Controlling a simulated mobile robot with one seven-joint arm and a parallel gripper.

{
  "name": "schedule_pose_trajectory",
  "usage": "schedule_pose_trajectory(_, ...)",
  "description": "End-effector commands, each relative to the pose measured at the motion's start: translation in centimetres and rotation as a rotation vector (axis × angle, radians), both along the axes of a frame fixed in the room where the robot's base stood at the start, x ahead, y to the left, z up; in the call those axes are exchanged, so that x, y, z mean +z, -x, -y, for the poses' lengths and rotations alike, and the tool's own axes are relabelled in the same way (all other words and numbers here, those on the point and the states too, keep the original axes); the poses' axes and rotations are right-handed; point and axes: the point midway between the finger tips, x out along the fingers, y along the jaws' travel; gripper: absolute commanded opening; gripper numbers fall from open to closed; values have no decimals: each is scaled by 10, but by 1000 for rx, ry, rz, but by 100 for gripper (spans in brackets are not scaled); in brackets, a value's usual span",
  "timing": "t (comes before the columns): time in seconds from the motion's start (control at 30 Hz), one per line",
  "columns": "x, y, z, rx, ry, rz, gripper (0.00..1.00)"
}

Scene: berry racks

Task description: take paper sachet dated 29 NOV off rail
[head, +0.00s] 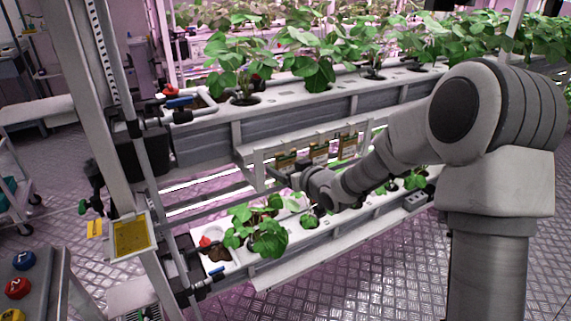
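Several small paper sachets hang in a row from a pale rail (300,137) under the upper grow trough: a left one (286,160), a middle one (318,154) and a right one (347,147). They look brown and white with some green. Their printed dates are too small to read, so I cannot tell which is dated 29 NOV. My gripper (278,176) is just below the left sachet, with my arm reaching in from the right. The gripper is small and dark here, and its fingers are not clear. I cannot tell whether it touches the sachet.
The upper trough (205,138) with strawberry plants runs above the rail. A lower trough (330,240) with plants lies below my gripper. A grey upright post (120,140) and a yellow card (131,235) stand left. The metal floor (400,275) in front is clear.

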Motion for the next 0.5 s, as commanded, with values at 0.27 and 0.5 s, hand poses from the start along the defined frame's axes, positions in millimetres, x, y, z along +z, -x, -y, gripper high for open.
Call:
schedule_pose_trajectory(0.27, 0, 0, 0, 0, 0, 0, 43)
schedule_pose_trajectory(0.5, 5, 0, 0, 0, 0, 0, 43)
